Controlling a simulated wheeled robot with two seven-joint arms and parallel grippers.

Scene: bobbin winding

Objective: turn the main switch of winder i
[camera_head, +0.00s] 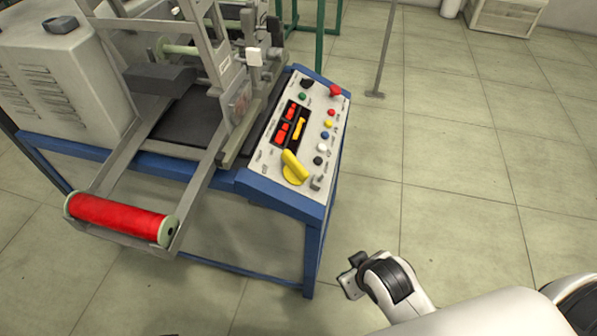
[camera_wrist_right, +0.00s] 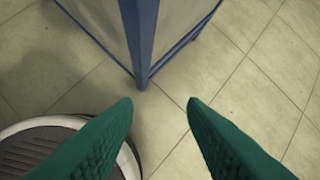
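The winder (camera_head: 195,115) stands on a blue frame at the left of the head view. Its control panel (camera_head: 310,125) slopes at the right end. The large yellow rotary handle (camera_head: 293,167) sits on a round yellow base near the panel's front edge. My right gripper (camera_head: 352,275) is in front and to the right of the panel, apart from it. In the right wrist view its two green fingers (camera_wrist_right: 159,103) are spread wide with nothing between them. The frame's blue corner leg (camera_wrist_right: 141,45) shows beyond the fingertips. My left gripper is not in view.
A red spool (camera_head: 118,217) sticks out on arms at the winder's front left. The panel also carries a red mushroom button (camera_head: 336,90) and several small coloured buttons. A thin grey post (camera_head: 383,60) stands behind. The tiled floor (camera_head: 470,170) to the right is clear.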

